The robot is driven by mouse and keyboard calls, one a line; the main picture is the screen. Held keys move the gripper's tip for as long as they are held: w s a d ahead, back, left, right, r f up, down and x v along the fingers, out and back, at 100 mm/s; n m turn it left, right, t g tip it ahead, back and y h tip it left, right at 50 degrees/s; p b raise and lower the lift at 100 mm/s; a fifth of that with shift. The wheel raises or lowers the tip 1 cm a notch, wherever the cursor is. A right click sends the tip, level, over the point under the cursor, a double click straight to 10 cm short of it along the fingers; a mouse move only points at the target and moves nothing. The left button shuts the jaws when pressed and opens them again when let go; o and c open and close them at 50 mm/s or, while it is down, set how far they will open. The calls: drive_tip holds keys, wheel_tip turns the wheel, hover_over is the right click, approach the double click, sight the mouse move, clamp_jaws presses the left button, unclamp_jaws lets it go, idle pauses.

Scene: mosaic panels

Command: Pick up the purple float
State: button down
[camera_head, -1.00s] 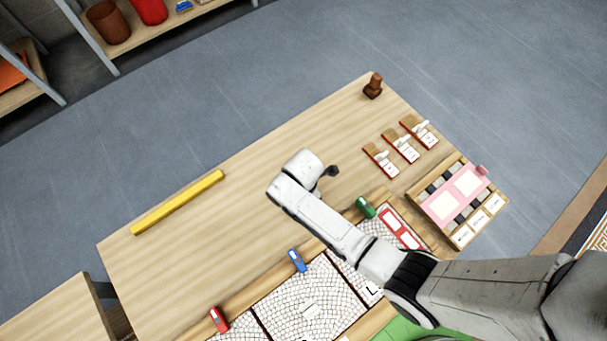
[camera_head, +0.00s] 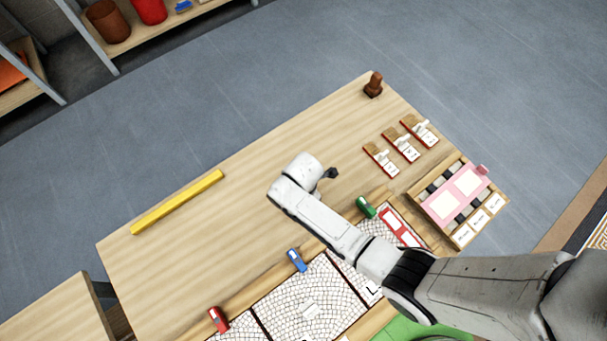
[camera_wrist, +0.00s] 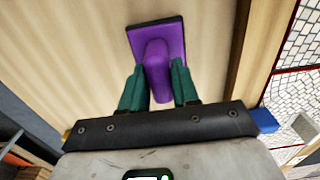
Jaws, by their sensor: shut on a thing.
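The purple float (camera_wrist: 158,42) shows in the wrist view, a flat purple plate with a dark edge and a raised purple handle. My gripper (camera_wrist: 159,85) has its two green fingers on either side of the handle and is shut on it. The plate lies beyond the fingertips, over the pale wood table; I cannot tell whether it touches the table. In the head view my arm's end hides the float and the fingers.
The wooden table (camera_head: 150,262) holds a yellow bar (camera_head: 178,202), a brown block (camera_head: 373,85), mosaic panels (camera_head: 308,300), and red, blue (camera_head: 297,260) and green (camera_head: 366,207) items along a ledge. A pink-labelled tray (camera_head: 455,194) sits at right. The table's middle left is clear.

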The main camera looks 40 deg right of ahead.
drive_tip(key=shift+r, duration=0.1)
drive_tip(key=shift+r, duration=0.45)
wheel_tip(320, 180, up, 2)
drive_tip(key=shift+r+p, duration=0.2)
drive_tip(key=shift+p, duration=0.25)
drive_tip(key=s+r, duration=0.4)
drive_tip(key=s, duration=0.3)
drive_tip(key=s+a+r+p, duration=0.1)
drive_tip(key=s+r, duration=0.4)
drive_tip(key=s, duration=0.2)
drive_tip(key=shift+a+r, duration=0.3)
drive_tip(key=c, duration=1.4)
unclamp_jaws()
drive_tip(key=shift+w, duration=0.1)
drive_tip(key=c, duration=0.4)
drive_tip(key=shift+o, duration=0.2)
